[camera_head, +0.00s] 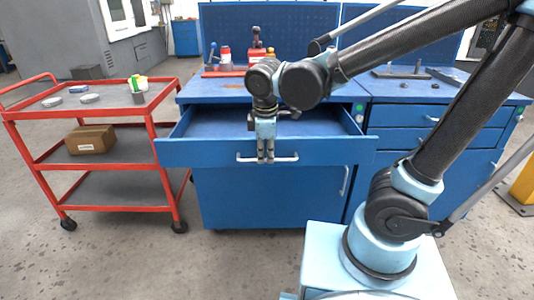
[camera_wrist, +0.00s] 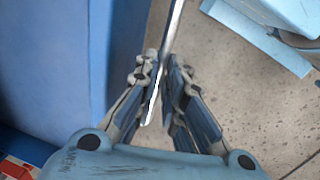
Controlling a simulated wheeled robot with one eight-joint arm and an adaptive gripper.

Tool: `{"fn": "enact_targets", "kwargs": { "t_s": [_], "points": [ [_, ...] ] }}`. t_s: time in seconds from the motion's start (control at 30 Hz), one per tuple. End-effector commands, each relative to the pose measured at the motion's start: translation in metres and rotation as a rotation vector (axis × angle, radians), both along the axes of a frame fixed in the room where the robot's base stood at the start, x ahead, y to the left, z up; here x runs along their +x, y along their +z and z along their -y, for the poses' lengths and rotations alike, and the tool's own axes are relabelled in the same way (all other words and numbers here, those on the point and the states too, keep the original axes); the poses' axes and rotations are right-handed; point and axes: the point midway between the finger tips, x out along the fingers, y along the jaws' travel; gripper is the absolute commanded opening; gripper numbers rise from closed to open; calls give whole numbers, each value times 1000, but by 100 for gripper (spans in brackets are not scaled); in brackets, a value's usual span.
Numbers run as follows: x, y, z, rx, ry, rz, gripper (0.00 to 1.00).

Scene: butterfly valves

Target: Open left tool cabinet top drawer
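The left tool cabinet (camera_head: 270,195) is blue and stands at the middle of the head view. Its top drawer (camera_head: 215,127) is pulled well out, and its bare inside shows. A light metal bar handle (camera_head: 287,159) runs along the drawer front. The fingers hide part of the handle.
A red trolley (camera_head: 93,163) with a cardboard box (camera_head: 90,139) stands close to the open drawer's left side. A second blue cabinet (camera_head: 430,115) stands to the right. Tools and a red object (camera_head: 256,53) lie on the left cabinet's top. Floor before the cabinet is clear.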

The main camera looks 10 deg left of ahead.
Motion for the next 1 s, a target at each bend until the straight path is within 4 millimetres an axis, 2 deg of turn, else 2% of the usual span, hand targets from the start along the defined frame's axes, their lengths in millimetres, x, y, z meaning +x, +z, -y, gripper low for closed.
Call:
{"fn": "enact_targets", "kwargs": {
  "t_s": [0.03,0.1,0.57,0.77,1.0],
  "points": [
    [0,1,-1,1,0,1,19],
    [0,1,-1,1,0,1,30],
    [-1,6,-1,1,0,0,30],
    [-5,28,1,1,1,0,30],
    [-11,62,3,1,1,0,30]
  ]
}}
